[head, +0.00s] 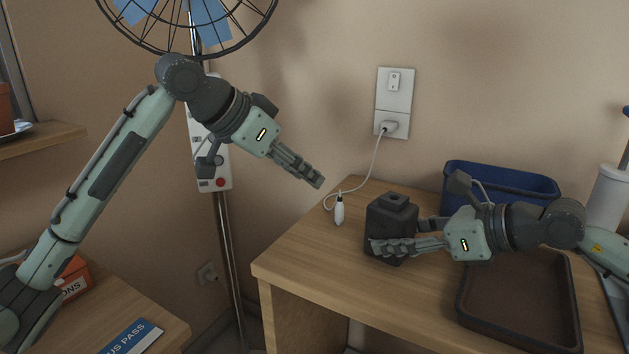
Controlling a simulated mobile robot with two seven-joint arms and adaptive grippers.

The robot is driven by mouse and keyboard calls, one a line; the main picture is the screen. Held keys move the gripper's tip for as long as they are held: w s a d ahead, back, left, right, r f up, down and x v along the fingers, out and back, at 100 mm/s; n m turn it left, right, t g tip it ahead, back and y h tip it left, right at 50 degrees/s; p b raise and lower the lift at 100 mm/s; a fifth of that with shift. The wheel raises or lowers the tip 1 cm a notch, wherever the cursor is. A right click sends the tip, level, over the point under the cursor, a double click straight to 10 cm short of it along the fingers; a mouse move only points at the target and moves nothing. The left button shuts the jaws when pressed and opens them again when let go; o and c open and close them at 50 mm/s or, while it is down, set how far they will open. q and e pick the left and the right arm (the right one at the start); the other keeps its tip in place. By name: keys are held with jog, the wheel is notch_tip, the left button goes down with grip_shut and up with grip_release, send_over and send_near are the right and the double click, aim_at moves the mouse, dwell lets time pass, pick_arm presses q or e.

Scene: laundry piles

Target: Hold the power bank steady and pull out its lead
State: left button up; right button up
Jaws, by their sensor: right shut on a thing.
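A dark, boxy block (392,227) with a raised square top, which I take to be the power bank, stands upright on the wooden desk. My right gripper (385,237) is shut on it from the right, one finger across its front. The white lead (372,168) runs from a plug in the wall socket down to the desk. Its white end piece (339,211) lies left of the block, apart from it. My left gripper (318,181) is in the air up and left of that end piece, its fingers together and empty. The block's far side is hidden.
A blue bin (500,177) stands at the back right behind my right arm. A dark brown tray (518,338) lies at the front right. A fan stand with a white panel (222,175) rises left of the desk (315,262). The desk's front left is clear.

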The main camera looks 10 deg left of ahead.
jog(key=shift+f, duration=0.1)
dwell(0.3)
jog(key=o, duration=0.9)
jog(key=shift+o, duration=0.2)
